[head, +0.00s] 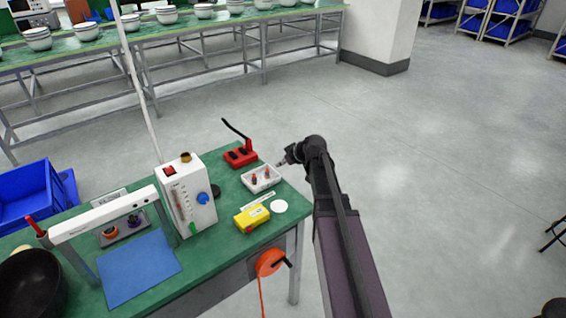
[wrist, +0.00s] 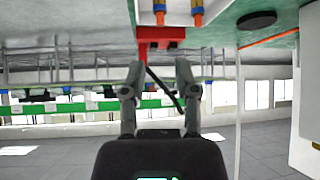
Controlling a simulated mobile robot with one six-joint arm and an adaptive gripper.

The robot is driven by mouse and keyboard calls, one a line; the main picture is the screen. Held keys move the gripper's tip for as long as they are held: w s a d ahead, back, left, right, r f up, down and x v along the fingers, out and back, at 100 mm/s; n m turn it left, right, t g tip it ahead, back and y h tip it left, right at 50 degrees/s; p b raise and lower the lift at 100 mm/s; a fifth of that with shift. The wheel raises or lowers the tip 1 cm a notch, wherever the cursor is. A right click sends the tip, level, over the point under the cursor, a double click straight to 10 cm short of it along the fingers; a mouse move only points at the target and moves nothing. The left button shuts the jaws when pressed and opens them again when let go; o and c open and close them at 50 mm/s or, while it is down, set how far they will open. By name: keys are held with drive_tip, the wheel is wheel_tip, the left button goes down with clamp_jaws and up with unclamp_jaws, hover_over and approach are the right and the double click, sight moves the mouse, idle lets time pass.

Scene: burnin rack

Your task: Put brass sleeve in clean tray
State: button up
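A short brass-coloured ring (head: 185,157), possibly the brass sleeve, sits on top of a white instrument box (head: 196,205) with a blue knob. A small white tray (head: 271,184) near the table's far right corner holds small orange and blue pieces; I cannot read a label marking it as the clean tray. My gripper (head: 283,162) is just right of and above this tray. In the wrist view my gripper (wrist: 158,75) has its two fingers apart with nothing held. Two orange-and-blue pieces (wrist: 197,12) show at the top of that view.
A yellow meter (head: 251,218) and a white disc (head: 279,206) lie in front. A grey tray (head: 108,241) with round parts and a blue mat (head: 138,268) are left.

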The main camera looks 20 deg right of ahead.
drive_tip(key=s+a+f+g, duration=0.1)
drive_tip(key=s+a, duration=0.1)
drive_tip(key=s, duration=0.1)
drive_tip(key=s+a+f+m+g, duration=0.1)
drive_tip(key=s+a, duration=0.1)
drive_tip(key=s, duration=0.2)
drive_tip(key=s+a+f+g+h, duration=0.1)
drive_tip(key=s+a, duration=0.2)
drive_tip(key=shift+s+f+m+g, duration=0.2)
drive_tip(key=shift+s+m+g, duration=0.1)
drive_tip(key=shift+m, duration=0.1)
drive_tip(key=s+a+f+m+g+h, duration=0.1)
drive_tip(key=s+m+g, duration=0.1)
drive_tip(key=s, duration=0.5)
drive_tip(key=s+a+f+m+g+h, duration=0.1)
drive_tip(key=s+a+m+g+h, duration=0.1)
drive_tip(key=s, duration=0.5)
drive_tip(key=shift+s, duration=0.15)
drive_tip(key=shift+r, duration=0.1)
wheel_tip(320, 180, up, 3)
drive_tip(key=p, duration=0.3)
drive_tip(key=shift+r+p, duration=0.2)
drive_tip(key=shift+p, duration=0.1)
